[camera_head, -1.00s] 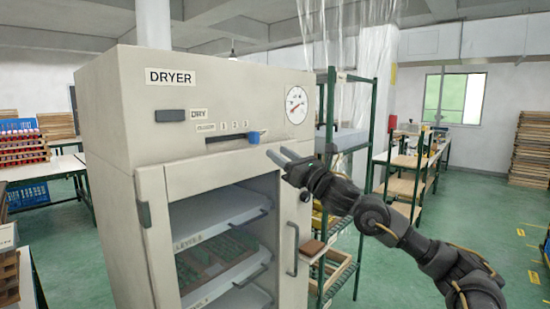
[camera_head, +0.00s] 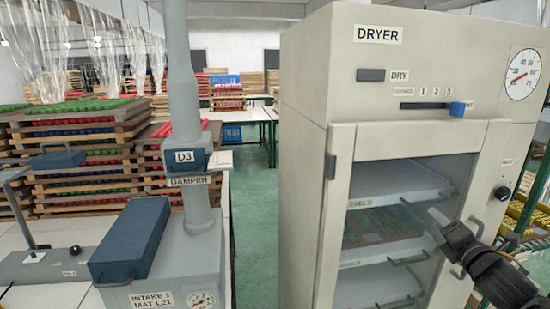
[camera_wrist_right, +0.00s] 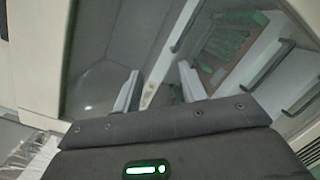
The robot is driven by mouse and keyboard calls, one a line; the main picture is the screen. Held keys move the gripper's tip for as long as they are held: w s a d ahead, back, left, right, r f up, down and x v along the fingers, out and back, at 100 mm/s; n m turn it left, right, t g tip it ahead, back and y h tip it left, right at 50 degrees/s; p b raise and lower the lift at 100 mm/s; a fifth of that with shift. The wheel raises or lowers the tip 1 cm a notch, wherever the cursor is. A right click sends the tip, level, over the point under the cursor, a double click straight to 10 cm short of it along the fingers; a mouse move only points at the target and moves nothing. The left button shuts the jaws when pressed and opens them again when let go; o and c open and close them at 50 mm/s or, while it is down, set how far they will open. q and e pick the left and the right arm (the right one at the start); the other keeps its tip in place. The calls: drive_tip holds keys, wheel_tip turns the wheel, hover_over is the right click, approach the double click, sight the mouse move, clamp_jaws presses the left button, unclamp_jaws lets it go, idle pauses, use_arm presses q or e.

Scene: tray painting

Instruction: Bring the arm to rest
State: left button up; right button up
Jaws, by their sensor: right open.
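My right gripper (camera_head: 437,217) is in front of the dryer (camera_head: 305,190), at the height of its lower shelves, with its arm coming in from the lower right. In the right wrist view its two pale fingers (camera_wrist_right: 158,88) are spread apart with nothing between them. Behind them are the dryer's front and a shelf with green pieces (camera_wrist_right: 228,42). I cannot tell how far the fingertips are from the dryer. The blue slider knob (camera_head: 457,108) sits at the right end of its slot, well above the gripper. My left gripper is not in view.
A grey unit with a D3 damper pipe (camera_head: 180,75) and a blue box (camera_head: 130,240) stands left of the dryer. Stacked trays (camera_head: 90,150) fill the far left. Green floor (camera_head: 255,220) shows between the unit and dryer. A yellow rack (camera_head: 530,215) is at the right edge.

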drive_tip(key=s+a+f+m+g, duration=0.3)
drive_tip(key=s+a+f+m, duration=0.3)
drive_tip(key=f, duration=0.6)
drive_tip(key=s+a+f+m+g, duration=0.35)
drive_tip(key=s+f+m, duration=0.3)
drive_tip(key=f, duration=0.55)
drive_tip(key=s+a+f+m+g, duration=0.3)
drive_tip(key=s+m, duration=0.1)
drive_tip(key=s, duration=0.3)
drive_tip(key=s+a+f+m+g, duration=0.2)
drive_tip(key=s+a+f+m, duration=0.15)
drive_tip(key=s, duration=0.45)
drive_tip(key=s+a+f+m+g, duration=0.3)
drive_tip(key=s+f, duration=0.1)
drive_tip(key=s, duration=0.3)
wheel_tip(320, 180, down, 24)
drive_tip(key=s+g, duration=0.1)
drive_tip(key=s, duration=0.1)
drive_tip(key=s+d+f+g, duration=0.1)
drive_tip(key=s+d+f, duration=0.1)
drive_tip(key=s+f, duration=1.5)
drive_tip(key=shift+d+f+g, duration=0.25)
drive_tip(key=shift+d+g, duration=0.1)
drive_tip(key=shift+d, duration=0.05)
